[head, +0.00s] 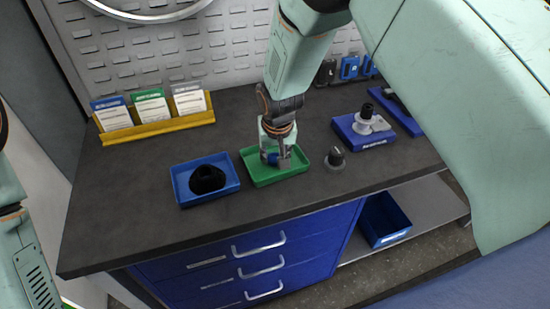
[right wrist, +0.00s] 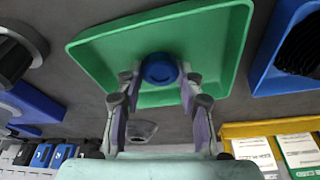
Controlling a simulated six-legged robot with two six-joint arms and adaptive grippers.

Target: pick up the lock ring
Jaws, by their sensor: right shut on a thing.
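The lock ring, a small round blue part (head: 270,158), is at the green tray (head: 296,174) in the head view. In the right wrist view the blue ring (right wrist: 160,68) sits between my fingertips, with the green tray (right wrist: 222,45) behind it. My right gripper (head: 277,157) points down over the green tray and is shut on the ring. The fingers hide part of the ring in the head view, and I cannot tell whether it still touches the tray floor. Only a piece of my left arm shows at the left edge; its gripper is out of view.
A blue tray (head: 178,186) with a black part (head: 207,180) stands left of the green tray. A dark knob-like part (head: 335,157) stands close on the right. A blue stand (head: 345,127) is farther right. A yellow card rack (head: 160,127) stands behind. The front left worktop is clear.

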